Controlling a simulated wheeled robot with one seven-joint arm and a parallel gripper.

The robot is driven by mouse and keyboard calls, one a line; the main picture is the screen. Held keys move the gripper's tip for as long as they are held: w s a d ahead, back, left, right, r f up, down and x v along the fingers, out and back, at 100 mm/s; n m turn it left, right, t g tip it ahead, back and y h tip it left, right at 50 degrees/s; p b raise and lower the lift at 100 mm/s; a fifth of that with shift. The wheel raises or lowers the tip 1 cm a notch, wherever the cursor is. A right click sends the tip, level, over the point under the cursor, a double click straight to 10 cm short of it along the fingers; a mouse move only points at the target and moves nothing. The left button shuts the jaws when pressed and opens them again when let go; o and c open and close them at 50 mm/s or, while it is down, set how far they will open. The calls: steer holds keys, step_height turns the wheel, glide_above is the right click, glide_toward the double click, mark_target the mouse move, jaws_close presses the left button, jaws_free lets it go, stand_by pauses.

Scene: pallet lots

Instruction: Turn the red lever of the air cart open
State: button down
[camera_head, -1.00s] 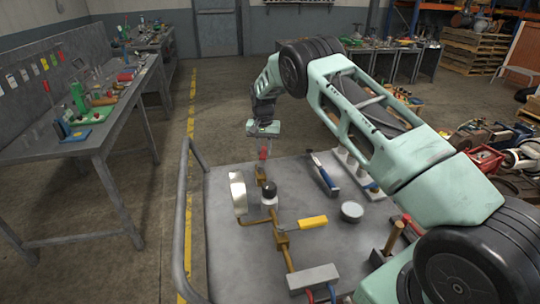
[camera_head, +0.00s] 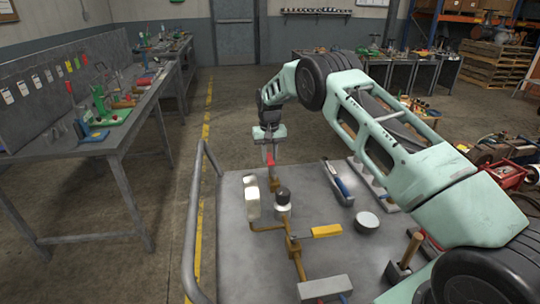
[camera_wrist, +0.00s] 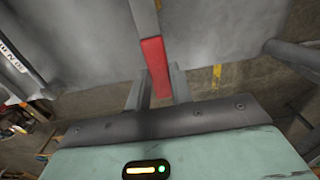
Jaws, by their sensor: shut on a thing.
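The air cart (camera_head: 240,275) is a grey flat-topped cart with brass piping. The red lever (camera_head: 270,162) stands at the far end of the piping, near the cart's far edge, above a brass fitting (camera_head: 275,184). My gripper (camera_head: 269,154) reaches down onto it from above. In the wrist view, the red lever (camera_wrist: 155,62) lies between the two grey fingers of my gripper (camera_wrist: 157,82), which are shut on it. A yellow lever (camera_head: 327,231) sits nearer on the same piping. The fingertips are small in the head view.
A tray with a blue-handled tool (camera_head: 338,184) and a round grey tin (camera_head: 367,222) lie to the right. The cart's rail (camera_head: 193,225) runs along its left side.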

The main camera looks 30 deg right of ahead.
mark_target(269, 158)
steer(key=shift+a, duration=0.1)
steer(key=c, duration=1.2)
jaws_free()
steer(key=shift+c, duration=0.2)
steer(key=shift+r, duration=0.15)
step_height(269, 158, up, 17)
steer(key=b, duration=0.1)
steer(key=shift+b, duration=0.3)
steer(key=shift+r, duration=0.1)
